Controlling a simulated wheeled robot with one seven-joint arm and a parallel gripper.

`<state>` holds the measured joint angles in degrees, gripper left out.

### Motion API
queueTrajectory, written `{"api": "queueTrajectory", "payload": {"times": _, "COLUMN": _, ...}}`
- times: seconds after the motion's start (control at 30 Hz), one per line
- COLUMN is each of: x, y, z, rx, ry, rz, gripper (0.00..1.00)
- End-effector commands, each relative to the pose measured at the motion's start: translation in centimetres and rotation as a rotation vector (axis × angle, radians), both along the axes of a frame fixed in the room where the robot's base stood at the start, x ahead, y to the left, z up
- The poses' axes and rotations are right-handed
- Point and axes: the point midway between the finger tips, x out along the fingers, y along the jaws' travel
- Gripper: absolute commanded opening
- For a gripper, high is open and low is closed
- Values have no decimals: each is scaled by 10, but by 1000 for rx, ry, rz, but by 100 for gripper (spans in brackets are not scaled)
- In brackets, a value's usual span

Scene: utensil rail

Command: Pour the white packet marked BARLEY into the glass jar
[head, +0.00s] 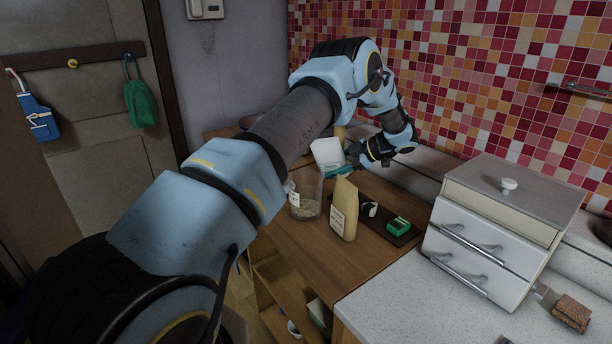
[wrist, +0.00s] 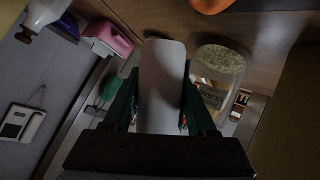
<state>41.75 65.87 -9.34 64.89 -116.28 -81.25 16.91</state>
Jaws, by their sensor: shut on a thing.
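My gripper (head: 350,163) is shut on a white packet (head: 327,152), which is tilted and held just above and behind the glass jar. No marking on the packet can be read. In the wrist view the packet (wrist: 162,85) stands between the two dark green fingers (wrist: 160,110). The clear glass jar (head: 306,190) stands on the wooden counter with a shallow layer of pale grain in its bottom and a white label. It also shows in the wrist view (wrist: 222,85), beside the packet. I cannot tell whether grain is falling from the packet.
A tan labelled packet (head: 345,208) stands close to the jar on its right. A dark tray (head: 381,223) beyond it holds a green item (head: 399,226) and a small black-and-white one. A white drawer unit (head: 500,235) stands on the speckled counter at right.

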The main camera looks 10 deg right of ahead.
Motion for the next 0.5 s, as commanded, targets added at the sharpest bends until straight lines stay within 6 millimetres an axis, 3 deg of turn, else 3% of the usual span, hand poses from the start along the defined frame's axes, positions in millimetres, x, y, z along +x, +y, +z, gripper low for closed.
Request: {"api": "queueTrajectory", "payload": {"times": 0.5, "x": 0, "y": 0, "z": 19, "rx": -173, "ry": -150, "rz": -1, "gripper": 0}}
